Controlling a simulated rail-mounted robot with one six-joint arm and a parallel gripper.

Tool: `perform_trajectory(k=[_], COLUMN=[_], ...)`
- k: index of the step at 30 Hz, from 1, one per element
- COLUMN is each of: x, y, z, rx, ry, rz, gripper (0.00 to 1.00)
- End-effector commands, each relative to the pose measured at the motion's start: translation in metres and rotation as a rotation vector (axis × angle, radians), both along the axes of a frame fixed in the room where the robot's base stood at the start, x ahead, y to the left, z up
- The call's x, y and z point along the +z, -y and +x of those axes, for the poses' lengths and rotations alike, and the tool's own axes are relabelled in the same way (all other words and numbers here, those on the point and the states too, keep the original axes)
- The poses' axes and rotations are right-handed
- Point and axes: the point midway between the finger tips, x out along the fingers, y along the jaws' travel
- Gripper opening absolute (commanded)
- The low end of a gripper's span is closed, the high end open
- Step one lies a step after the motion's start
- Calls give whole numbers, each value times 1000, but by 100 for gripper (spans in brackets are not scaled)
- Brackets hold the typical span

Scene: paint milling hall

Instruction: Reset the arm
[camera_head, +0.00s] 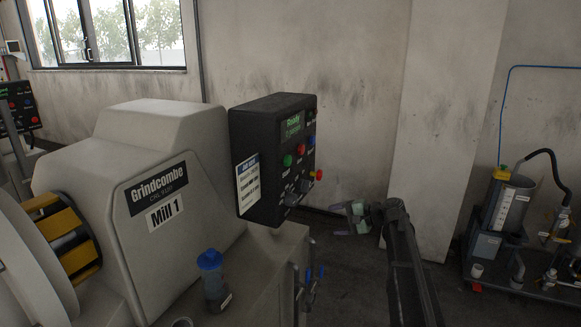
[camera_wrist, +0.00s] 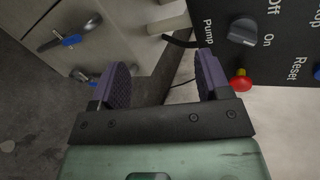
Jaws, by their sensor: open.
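My gripper (camera_head: 351,217) is at the end of my arm, right of the black control box (camera_head: 271,156) and apart from it. In the wrist view my gripper (camera_wrist: 160,84) is open, with two purple ridged finger pads and nothing between them. The control box has a lit green display, several coloured buttons and knobs. In the wrist view its panel (camera_wrist: 284,40) shows at the upper right, with a Pump knob (camera_wrist: 243,31), a red button on a yellow base (camera_wrist: 241,80) and a Reset label.
The Mill 1 housing (camera_head: 160,190) fills the left. A blue-capped jar (camera_head: 213,284) stands on its ledge. Blue-handled valves (camera_head: 310,283) are on the cabinet's side. A dosing stand (camera_head: 512,205) with a hose is at the right. A wall pillar (camera_head: 440,120) stands behind my arm.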

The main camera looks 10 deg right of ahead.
Motion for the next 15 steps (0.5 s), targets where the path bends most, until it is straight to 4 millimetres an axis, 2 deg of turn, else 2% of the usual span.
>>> perform_trajectory(k=[1, 2, 3, 4, 6, 9, 12, 15], x=[-20, -33, -49, -60, -75, -78, -71, -69], y=[-18, -26, -35, -39, -44, -45, -56, -71], z=[-50, -76, -114, -143, -208, -282, -321, -318], rx=[68, 121, 197, 258, 398, 554, 627, 656], ry=[-11, -22, -40, -56, -97, -151, -161, -138], rz=[-171, -289, -449, -565, -818, -1095, -1220, -1220], gripper=[70, 70, 70, 70, 70, 70, 70, 70])
